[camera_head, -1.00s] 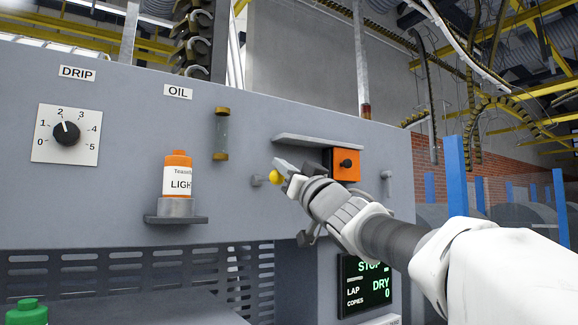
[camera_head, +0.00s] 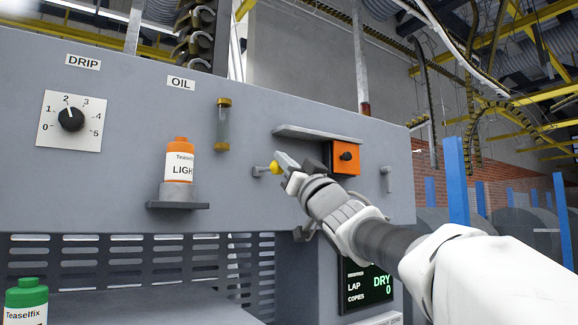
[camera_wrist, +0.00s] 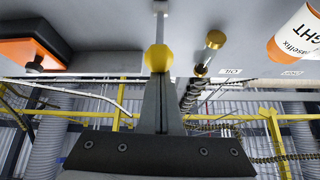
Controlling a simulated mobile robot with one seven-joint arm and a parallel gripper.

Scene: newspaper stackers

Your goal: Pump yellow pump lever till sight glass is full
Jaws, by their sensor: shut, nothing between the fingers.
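The yellow pump lever knob (camera_head: 273,168) sits on a short grey rod sticking out of the grey panel. It also shows in the wrist view (camera_wrist: 158,58), right at the fingertips. My gripper (camera_head: 284,162) is shut and empty, its tips against or just beside the knob; I cannot tell if they touch. The wrist view shows the closed fingers (camera_wrist: 161,97). The sight glass (camera_head: 223,127) is an upright tube with brass caps, left of and above the lever. The tube looks mostly clear grey, brownish at the bottom; the oil level is unclear. It also shows in the wrist view (camera_wrist: 208,53).
A grey ledge (camera_head: 318,136) juts out above the lever, with an orange box (camera_head: 344,157) just right of my gripper. An orange-capped bottle (camera_head: 179,164) stands on a small shelf at left.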

